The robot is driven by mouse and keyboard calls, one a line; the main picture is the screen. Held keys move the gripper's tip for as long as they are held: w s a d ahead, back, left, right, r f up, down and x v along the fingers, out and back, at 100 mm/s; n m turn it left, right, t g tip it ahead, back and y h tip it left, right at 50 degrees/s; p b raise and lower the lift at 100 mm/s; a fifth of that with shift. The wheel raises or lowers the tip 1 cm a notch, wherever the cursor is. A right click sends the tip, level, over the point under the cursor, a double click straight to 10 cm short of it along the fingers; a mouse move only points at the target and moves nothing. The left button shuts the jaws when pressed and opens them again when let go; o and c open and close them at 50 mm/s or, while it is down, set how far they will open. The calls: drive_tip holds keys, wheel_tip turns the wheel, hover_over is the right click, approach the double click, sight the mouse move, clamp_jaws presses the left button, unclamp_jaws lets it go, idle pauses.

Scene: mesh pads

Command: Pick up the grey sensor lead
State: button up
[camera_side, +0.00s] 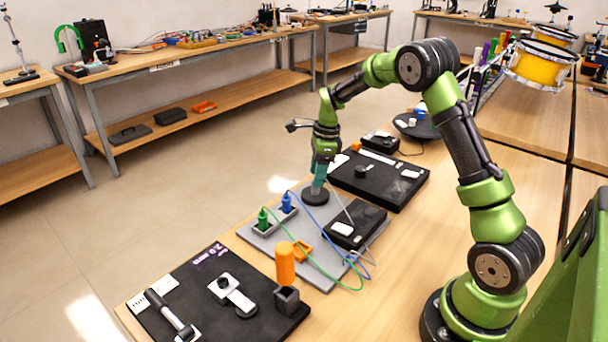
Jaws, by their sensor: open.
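My gripper (319,184) points down over a round black base (315,196) at the back of the grey pad (265,244). The jaws are open; the gap between the fingertips is too small to see clearly. A teal part shows at the fingers; I cannot tell whether it belongs to the gripper. A thin grey line (345,209), possibly the grey sensor lead, runs from near the gripper towards a black box (368,222) with a white label. It lies right of the gripper, and its ends are unclear. I cannot tell whether the gripper touches it.
Green (263,219) and blue (286,202) plugs stand in a grey holder, their cables looping across the pad. An orange cylinder (285,262) and a dark square cup (287,299) stand in front. Black boards with tools lie at front left (205,290) and behind (385,187).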

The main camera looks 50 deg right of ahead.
drive_tip(key=f, duration=0.3)
drive_tip(key=shift+w+a+f, duration=0.15)
drive_tip(key=shift+w+a, duration=0.05)
drive_tip(key=shift+c, duration=0.4)
clamp_jaws()
